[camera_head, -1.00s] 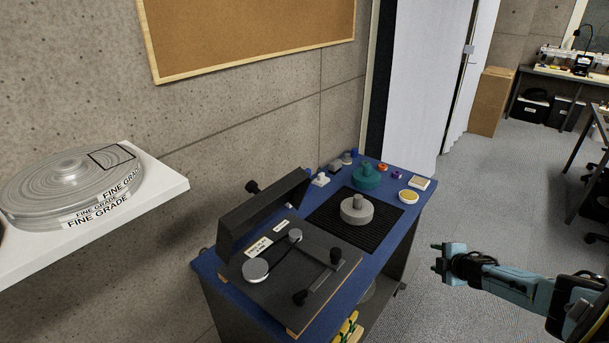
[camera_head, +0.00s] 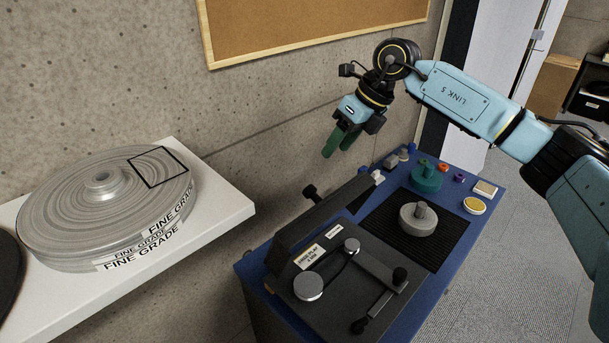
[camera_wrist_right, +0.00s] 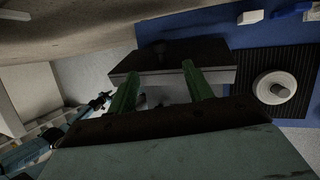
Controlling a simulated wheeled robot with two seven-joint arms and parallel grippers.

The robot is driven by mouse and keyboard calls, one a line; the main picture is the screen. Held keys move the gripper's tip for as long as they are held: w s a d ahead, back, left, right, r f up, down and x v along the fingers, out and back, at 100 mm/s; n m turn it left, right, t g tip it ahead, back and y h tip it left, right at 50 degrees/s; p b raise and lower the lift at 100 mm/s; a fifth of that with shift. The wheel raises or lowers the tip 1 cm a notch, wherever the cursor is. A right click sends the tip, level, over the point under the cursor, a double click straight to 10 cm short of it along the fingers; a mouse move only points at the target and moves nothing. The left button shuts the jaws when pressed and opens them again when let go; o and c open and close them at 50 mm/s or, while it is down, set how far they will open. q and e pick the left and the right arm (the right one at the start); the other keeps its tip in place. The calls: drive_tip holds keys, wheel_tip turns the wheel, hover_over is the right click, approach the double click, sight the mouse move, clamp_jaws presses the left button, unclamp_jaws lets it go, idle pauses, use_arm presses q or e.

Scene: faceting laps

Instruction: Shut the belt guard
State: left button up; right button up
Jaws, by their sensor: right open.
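The belt guard (camera_head: 322,222) is a long dark cover, tilted up on the back edge of the machine's dark base plate (camera_head: 328,318). It stands open, with the belt and pulleys (camera_head: 309,286) exposed in front of it. A dark knob (camera_head: 310,192) sticks out behind the guard. My right gripper (camera_head: 338,150) is above and behind the guard, with its green fingers pointing down, open and empty. In the right wrist view, the guard (camera_wrist_right: 215,72) lies beyond the spread fingertips (camera_wrist_right: 160,82), apparently without contact. My left gripper is not in view.
The concrete wall is close behind the bench.

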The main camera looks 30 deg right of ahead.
sight(312, 186)
drive_tip(key=x, duration=1.2)
drive_tip(key=shift+s+a+f+p, duration=0.1)
drive_tip(key=shift+a+f+p, duration=0.1)
drive_tip(key=shift+f+p, duration=0.2)
drive_tip(key=shift+c, duration=0.8)
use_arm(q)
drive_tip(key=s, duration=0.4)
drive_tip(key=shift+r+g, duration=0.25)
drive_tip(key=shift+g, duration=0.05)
use_arm(e)
clamp_jaws()
